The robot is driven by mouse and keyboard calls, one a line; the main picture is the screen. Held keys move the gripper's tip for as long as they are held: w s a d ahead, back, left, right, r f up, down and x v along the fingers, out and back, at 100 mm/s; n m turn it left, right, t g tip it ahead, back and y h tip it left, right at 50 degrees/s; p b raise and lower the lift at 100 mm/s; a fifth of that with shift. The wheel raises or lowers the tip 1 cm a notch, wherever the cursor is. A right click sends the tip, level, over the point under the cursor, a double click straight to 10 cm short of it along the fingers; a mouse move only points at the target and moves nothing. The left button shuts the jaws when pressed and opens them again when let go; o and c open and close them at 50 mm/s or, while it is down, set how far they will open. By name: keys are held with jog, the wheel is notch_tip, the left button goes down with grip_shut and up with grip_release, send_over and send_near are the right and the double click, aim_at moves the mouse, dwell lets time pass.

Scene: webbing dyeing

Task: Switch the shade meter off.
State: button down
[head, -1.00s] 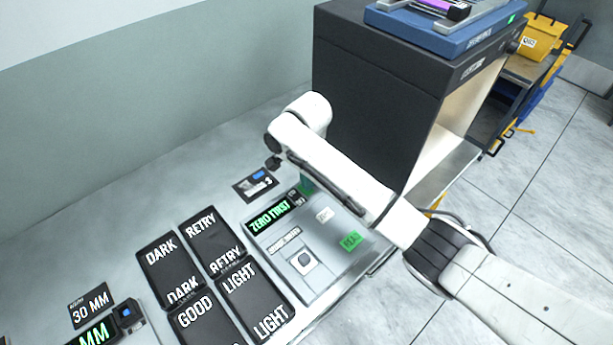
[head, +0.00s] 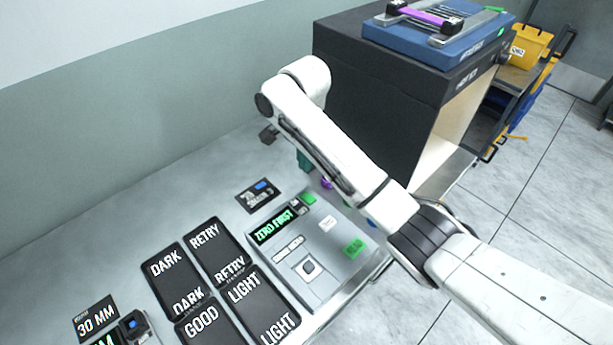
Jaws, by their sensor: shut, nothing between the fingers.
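The shade meter (head: 335,250) is a grey box on the bench, in the lower middle of the head view. Its display (head: 274,226) is lit green and reads "ZERO FIRST". A green key (head: 354,247), a small green patch (head: 309,198) by the display and a square port with a dark round centre (head: 308,268) show on its top. My white arm crosses above its far side and hides part of it.
Dark trays marked DARK, RETRY, GOOD and LIGHT (head: 262,295) lie left of the meter. A black card (head: 258,196) lies behind it. A big dark cabinet (head: 372,110) stands beyond my arm, with a blue fixture (head: 480,42) on top. Bare bench lies at left.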

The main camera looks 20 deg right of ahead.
jog(key=shift+w+r+p, duration=0.15)
jog(key=shift+r+p, duration=0.15)
jog(key=shift+r, duration=0.75)
jog(key=shift+w+r+p, duration=0.15)
jog(key=shift+r+p, duration=0.15)
jog(key=shift+r, duration=0.7)
